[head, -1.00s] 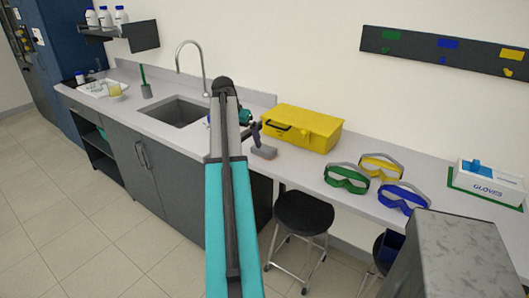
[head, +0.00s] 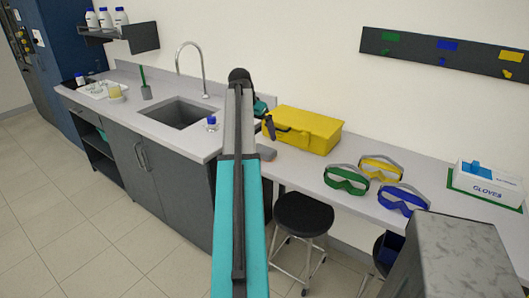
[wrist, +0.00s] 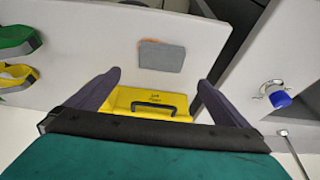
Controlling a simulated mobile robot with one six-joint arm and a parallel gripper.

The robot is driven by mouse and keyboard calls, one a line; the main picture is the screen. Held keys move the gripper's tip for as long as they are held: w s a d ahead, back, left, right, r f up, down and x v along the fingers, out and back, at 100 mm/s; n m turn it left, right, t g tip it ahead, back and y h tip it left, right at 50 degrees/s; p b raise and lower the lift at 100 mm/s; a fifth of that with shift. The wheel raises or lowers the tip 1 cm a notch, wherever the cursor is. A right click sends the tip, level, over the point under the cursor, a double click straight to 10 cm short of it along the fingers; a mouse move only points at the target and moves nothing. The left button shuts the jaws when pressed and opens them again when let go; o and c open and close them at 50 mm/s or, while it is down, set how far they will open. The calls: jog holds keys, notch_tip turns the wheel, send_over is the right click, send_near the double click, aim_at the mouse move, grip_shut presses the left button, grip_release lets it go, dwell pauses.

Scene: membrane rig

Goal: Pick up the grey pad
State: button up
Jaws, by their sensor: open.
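The grey pad (head: 266,153) lies flat on the worktop, in front of the yellow case, near the counter's front edge. In the wrist view the pad (wrist: 162,56) is a small grey block with a thin orange edge, beyond the fingertips and roughly centred between them. My gripper (wrist: 158,77) is open and empty, its two dark fingers spread wider than the pad. In the head view one dark finger of my gripper (head: 270,127) shows above the pad and apart from it; my arm hides the rest.
A yellow case (head: 308,130) stands close behind the pad. A blue-capped bottle (head: 212,124) stands by the sink (head: 182,112). Green goggles (head: 346,180), yellow goggles (head: 381,168) and blue goggles (head: 402,200) lie to the right. A black stool (head: 303,214) is below the counter.

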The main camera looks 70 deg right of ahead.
jog(key=p, duration=0.1)
send_over(264, 148)
jog(key=a, duration=0.2)
jog(key=shift+w+a+f, duration=0.1)
jog(key=shift+f, duration=1.35)
jog(key=shift+w+a+f, duration=0.1)
jog(key=shift+f, duration=1.35)
jog(key=shift+p+x, duration=1)
jog(key=shift+x, duration=1.55)
jog(key=shift+d, duration=0.1)
jog(key=c, duration=1.1)
jog(key=shift+r, duration=0.15)
